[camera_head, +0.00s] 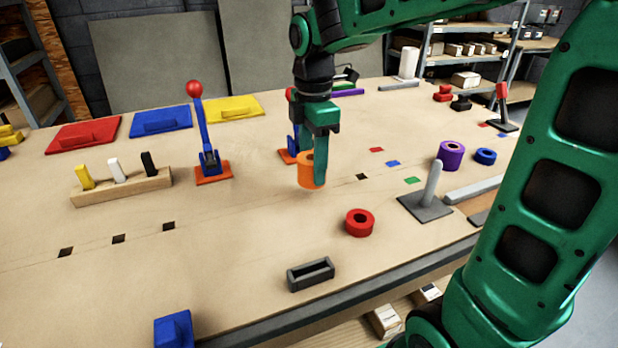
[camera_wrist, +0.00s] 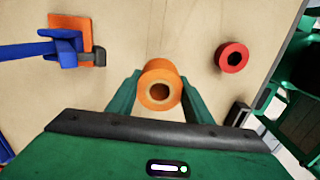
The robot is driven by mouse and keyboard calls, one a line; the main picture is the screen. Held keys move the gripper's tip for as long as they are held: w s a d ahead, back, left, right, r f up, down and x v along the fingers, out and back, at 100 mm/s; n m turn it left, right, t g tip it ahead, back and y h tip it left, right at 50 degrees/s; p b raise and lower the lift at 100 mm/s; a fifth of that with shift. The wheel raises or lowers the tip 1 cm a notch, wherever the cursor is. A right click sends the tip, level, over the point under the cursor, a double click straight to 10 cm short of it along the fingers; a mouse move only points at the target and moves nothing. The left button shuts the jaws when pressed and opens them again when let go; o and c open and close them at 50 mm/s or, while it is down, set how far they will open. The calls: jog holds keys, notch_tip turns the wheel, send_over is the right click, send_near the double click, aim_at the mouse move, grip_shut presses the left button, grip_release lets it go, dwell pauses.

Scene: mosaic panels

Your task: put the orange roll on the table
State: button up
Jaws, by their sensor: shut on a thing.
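The orange roll (camera_head: 306,172) is held in my gripper (camera_head: 311,160) over the middle of the table (camera_head: 260,240). In the wrist view, the orange roll (camera_wrist: 159,68) sits between the two green fingers of my gripper (camera_wrist: 158,90), with its hole facing the camera. The fingers are shut on it from both sides. The roll is upright. I cannot tell whether its underside touches the table top or is slightly above it.
A red roll (camera_head: 360,222) lies to the front right. A grey peg stand (camera_head: 428,195) and a purple roll (camera_head: 451,154) are further right. Blue-and-red levers stand behind left (camera_head: 203,140) and right behind my gripper.

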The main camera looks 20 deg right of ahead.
jog(key=shift+f, duration=1.95)
jog(key=o, duration=1.1)
jog(key=shift+f, duration=0.1)
notch_tip(320, 180, up, 12)
jog(key=shift+s, duration=0.15)
